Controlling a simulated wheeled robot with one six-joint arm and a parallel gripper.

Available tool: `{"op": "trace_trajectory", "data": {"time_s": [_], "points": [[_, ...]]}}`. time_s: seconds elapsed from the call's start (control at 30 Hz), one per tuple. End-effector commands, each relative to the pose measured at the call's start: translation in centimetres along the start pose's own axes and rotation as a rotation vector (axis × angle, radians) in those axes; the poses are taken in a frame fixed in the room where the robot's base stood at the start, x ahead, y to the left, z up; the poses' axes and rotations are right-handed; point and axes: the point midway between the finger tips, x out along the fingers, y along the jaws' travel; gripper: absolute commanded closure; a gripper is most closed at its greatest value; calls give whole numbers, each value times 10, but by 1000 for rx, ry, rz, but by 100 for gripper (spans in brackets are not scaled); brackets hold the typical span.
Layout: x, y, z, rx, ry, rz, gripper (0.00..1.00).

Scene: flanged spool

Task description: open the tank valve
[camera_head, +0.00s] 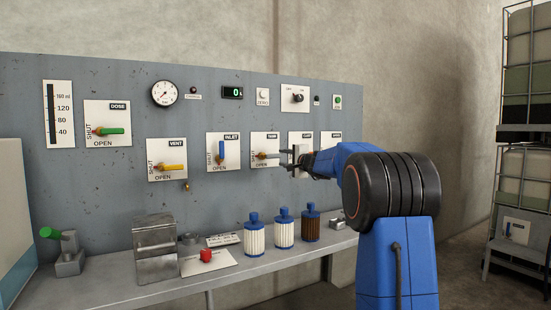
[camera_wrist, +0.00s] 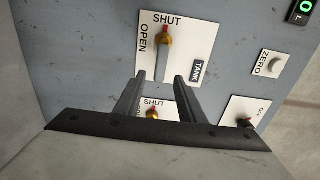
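The tank valve is on a white plate marked TANK (camera_head: 257,142) on the grey panel; the plate also shows in the wrist view (camera_wrist: 203,33). Its grey handle (camera_wrist: 162,65) runs out from a brass pivot, whose red tip points to SHUT. In the head view the handle (camera_head: 268,155) lies level, pointing right. My gripper (camera_head: 287,158) is at the handle's right end. In the wrist view my gripper (camera_wrist: 161,76) is open, with one finger on each side of the handle's free end. Gaps show on both sides; I cannot tell how deep the handle sits between the fingers.
The INLET valve (camera_head: 222,152) is left of the tank valve, its blue handle upright. Another valve plate (camera_head: 307,136) is just right, partly hidden by my gripper. Filters (camera_head: 284,232) and a metal box (camera_head: 155,250) stand on the shelf below. A ZERO button (camera_wrist: 275,65) is nearby.

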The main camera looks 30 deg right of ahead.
Motion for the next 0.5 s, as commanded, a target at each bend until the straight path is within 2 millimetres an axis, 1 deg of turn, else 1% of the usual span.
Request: {"op": "trace_trajectory", "data": {"time_s": [0.03,0.1,0.3,0.5], "points": [[10,0,0,0,0,0,64],[21,1,0,1,0,0,64],[53,1,0,0,0,0,64],[72,0,0,1,0,0,64]]}}
